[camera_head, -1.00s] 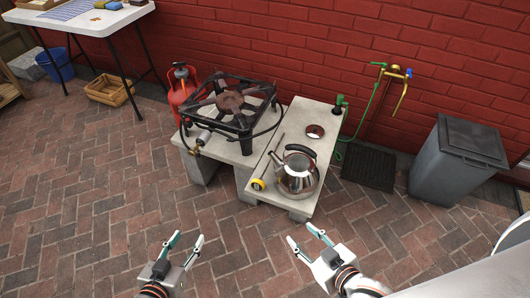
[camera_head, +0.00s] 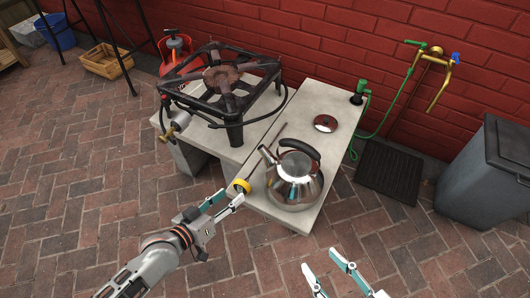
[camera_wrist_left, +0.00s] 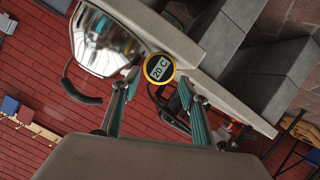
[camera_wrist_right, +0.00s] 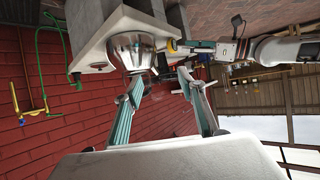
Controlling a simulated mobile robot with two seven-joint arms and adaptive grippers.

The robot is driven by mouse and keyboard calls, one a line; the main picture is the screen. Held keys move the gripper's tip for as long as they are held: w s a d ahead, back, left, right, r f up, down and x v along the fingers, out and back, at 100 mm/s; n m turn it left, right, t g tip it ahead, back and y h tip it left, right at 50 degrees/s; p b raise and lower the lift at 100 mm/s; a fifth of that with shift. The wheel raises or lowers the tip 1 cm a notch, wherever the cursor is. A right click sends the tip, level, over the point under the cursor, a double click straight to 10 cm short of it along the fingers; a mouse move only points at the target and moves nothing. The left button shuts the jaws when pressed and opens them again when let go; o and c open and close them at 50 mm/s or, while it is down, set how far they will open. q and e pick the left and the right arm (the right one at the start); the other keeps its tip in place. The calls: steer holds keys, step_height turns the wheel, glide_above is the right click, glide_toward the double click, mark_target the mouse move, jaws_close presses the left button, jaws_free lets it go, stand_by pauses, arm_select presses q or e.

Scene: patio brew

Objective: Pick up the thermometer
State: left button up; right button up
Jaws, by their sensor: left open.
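The thermometer (camera_head: 242,185) has a yellow-rimmed round dial at the bench's front edge, left of the kettle; its thin stem runs back along the concrete slab. In the left wrist view the dial (camera_wrist_left: 159,68) reads about 20 C and shows between the finger tips. My left gripper (camera_head: 232,196) is open, its fingers just in front of the dial; contact cannot be told. My right gripper (camera_head: 320,259) is open and empty, low in front of the bench. The yellow dial edge also shows in the right wrist view (camera_wrist_right: 172,46), beside the left fingers.
A steel kettle (camera_head: 294,182) stands close right of the thermometer, its spout towards the stem. A red-brown lid (camera_head: 325,123) lies behind it. A black gas burner (camera_head: 222,78) stands to the left, with a hose and brass valve. A grey bin (camera_head: 485,175) is at right.

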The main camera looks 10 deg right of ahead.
mark_target(239, 188)
arm_select(q)
steer(key=b+x, duration=0.2)
steer(key=x, duration=0.4)
steer(key=shift+d, duration=0.1)
steer(key=shift+w+d, duration=0.1)
steer(key=shift+w, duration=0.1)
steer(key=shift+w+r, duration=0.1)
steer(key=shift+r, duration=0.05)
arm_select(e)
steer(key=shift+w+a+r+m+t, duration=0.15)
steer(key=shift+a+r+m, duration=0.1)
steer(key=shift+a, duration=0.2)
steer(key=shift+w+a+r+m+t, duration=0.15)
steer(key=shift+a+r+m, duration=0.1)
steer(key=shift+a, duration=0.2)
arm_select(q)
steer(key=c, duration=0.8)
arm_select(e)
steer(key=shift+s, duration=0.1)
